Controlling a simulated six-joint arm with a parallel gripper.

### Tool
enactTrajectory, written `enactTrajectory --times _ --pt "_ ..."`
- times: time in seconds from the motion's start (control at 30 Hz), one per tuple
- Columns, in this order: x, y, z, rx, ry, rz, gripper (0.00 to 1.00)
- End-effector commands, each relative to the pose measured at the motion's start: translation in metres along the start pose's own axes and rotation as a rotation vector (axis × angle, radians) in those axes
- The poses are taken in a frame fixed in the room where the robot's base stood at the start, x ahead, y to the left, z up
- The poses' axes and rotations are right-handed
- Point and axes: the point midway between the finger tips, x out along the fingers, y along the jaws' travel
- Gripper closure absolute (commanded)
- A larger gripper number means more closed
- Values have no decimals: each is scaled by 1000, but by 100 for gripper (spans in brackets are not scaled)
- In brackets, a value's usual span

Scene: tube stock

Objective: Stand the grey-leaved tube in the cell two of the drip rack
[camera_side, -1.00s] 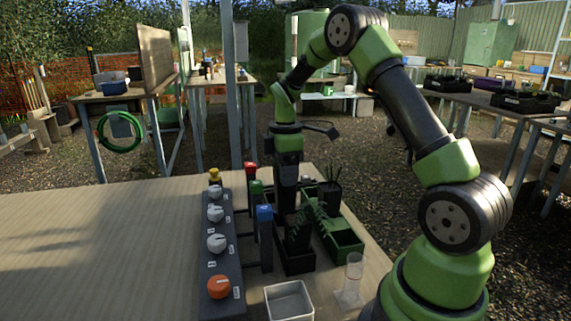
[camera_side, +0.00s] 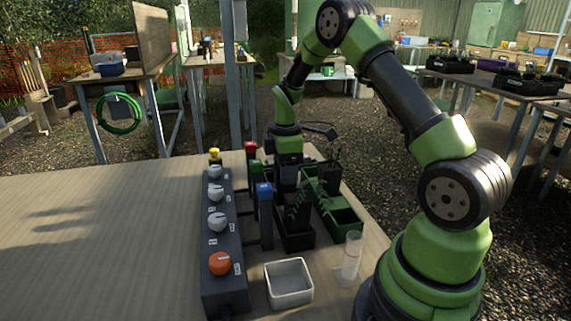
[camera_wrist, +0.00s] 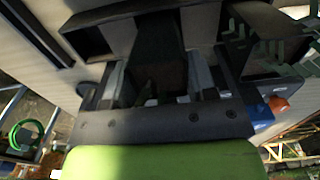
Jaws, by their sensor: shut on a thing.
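My gripper (camera_wrist: 160,82) points down over the far part of the black rack and is shut on a dark square tube (camera_wrist: 162,70). Its fingers flank the tube in the wrist view. The tube's leaves cannot be made out there. In the side view, my gripper (camera_side: 289,172) hides most of the held tube. The black rack (camera_side: 297,243) stands between the coloured posts and a green tray (camera_side: 347,222). Dark leaves (camera_side: 299,205) show at the black rack, and I cannot tell their tube. How deep the held tube sits is hidden.
A dark panel (camera_side: 226,283) with white knobs and an orange knob (camera_side: 220,263) lies left. Blue (camera_side: 264,190), red and green-topped posts stand close beside the rack. Another dark leafy pot (camera_side: 330,176) is at the green tray. A white tray (camera_side: 289,284) and clear cylinder (camera_side: 352,256) are in front.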

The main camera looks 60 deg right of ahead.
Motion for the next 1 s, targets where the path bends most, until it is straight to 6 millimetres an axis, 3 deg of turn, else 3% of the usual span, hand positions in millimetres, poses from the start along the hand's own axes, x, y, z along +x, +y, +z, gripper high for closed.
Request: enactTrajectory --times 1.0 --pt "8 0 0 0 0 0 90"
